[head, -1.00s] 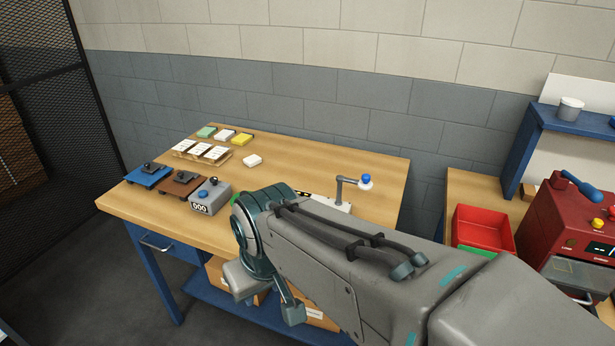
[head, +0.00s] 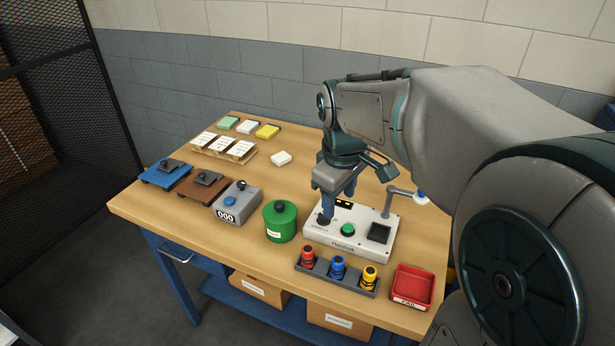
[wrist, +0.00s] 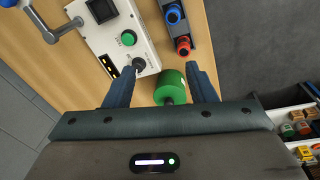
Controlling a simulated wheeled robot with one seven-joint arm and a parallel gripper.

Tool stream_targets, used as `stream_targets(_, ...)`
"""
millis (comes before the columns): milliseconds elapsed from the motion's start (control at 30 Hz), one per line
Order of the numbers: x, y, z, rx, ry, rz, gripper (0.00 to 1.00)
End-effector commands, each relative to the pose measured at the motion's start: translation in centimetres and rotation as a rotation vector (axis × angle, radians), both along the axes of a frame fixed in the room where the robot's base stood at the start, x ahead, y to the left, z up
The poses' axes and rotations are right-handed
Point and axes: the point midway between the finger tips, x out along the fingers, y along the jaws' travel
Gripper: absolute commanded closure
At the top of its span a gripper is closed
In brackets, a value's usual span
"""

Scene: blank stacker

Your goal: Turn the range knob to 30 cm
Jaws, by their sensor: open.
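In the wrist view the knob (wrist: 139,65) shows just beside the tip of my left finger. My gripper (head: 338,204) points down above the box's left part, open, with nothing held. In the wrist view my gripper (wrist: 161,68) has the knob near one side of its gap. The scale marks are too small to read.
A green canister (head: 280,220) stands close left of the box and shows between my fingers in the wrist view. A rack with red, blue and yellow plugs (head: 337,270) and a red tray (head: 412,287) lie in front.

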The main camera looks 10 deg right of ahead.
Motion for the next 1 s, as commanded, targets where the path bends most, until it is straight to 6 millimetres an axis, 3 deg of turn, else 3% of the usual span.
stream_targets(33,2.0,-0.1,-0.5,-0.008,0.027,0.079,0.49)
stream_targets(200,7.5,-0.1,-1.5,-0.018,0.094,0.361,0.49)
stream_targets(400,11.8,-0.2,-2.8,-0.004,0.136,0.593,0.49)
stream_targets(533,12.9,-0.2,-3.3,0.002,0.145,0.663,0.49)
stream_targets(733,13.2,-0.2,-4.9,0.005,0.15,0.685,0.49)
stream_targets(1000,13.1,-0.2,-10.4,0.006,0.152,0.683,0.49)
